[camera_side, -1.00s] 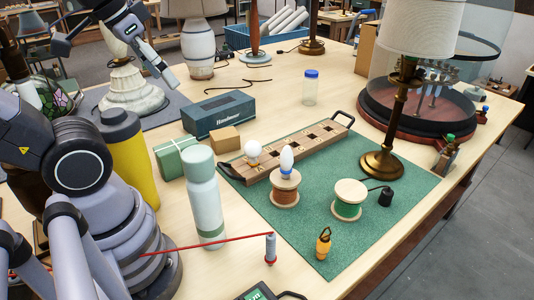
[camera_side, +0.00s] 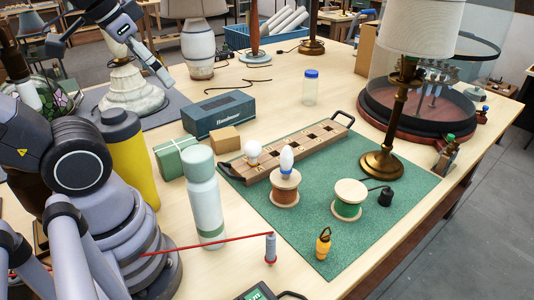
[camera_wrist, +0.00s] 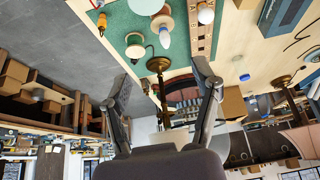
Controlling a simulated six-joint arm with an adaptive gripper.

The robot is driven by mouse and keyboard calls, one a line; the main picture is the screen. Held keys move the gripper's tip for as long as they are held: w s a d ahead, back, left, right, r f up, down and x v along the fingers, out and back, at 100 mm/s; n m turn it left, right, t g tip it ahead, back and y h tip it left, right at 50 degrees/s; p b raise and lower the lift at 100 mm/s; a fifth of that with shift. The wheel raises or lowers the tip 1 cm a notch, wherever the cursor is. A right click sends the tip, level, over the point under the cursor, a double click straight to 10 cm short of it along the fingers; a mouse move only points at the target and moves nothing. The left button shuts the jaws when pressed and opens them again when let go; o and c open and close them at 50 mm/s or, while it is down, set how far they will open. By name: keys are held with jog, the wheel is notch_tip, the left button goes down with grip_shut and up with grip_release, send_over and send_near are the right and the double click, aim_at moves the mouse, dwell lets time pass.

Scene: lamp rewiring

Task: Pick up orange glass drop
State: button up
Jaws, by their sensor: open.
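The orange glass drop (camera_side: 323,243) stands on the near part of the green mat (camera_side: 300,225), with a dark cap and a loop on top. It also shows small at the upper left of the wrist view (camera_wrist: 101,20). My gripper (camera_side: 115,62) is at the upper left of the side view, high and far from the drop. In the wrist view its two fingers (camera_wrist: 163,85) are spread wide with nothing between them.
Two wire spools (camera_side: 285,188) (camera_side: 348,200), a wooden bulb rack (camera_side: 290,158) and a brass lamp (camera_side: 382,162) stand on the mat. Mat around the drop is clear.

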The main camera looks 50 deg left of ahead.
jog(key=w+d+f+n+g+h, duration=0.8)
jog(key=w+d+f+g+h, duration=0.3)
jog(key=w+f, duration=0.45)
jog(key=w+d+f+n+t+h, duration=0.3)
jog(key=w+f+n+h, duration=0.15)
jog(key=f, duration=0.55)
jog(key=n+t+h, duration=0.2)
jog(key=n+t, duration=0.4)
jog(key=n, duration=0.2)
send_near(323, 245)
jog(key=w, duration=0.1)
jog(key=w+d+f, duration=0.1)
jog(key=w, duration=0.1)
jog(key=shift+d+f+m, duration=0.2)
jog(key=shift+m, duration=0.05)
jog(key=shift+d+f, duration=0.2)
jog(key=x, duration=0.4)
jog(key=s+x, duration=0.1)
jog(key=x, duration=0.2)
jog(key=shift+d+f, duration=0.15)
jog(key=shift+f, duration=0.15)
jog(key=shift+c, duration=0.2)
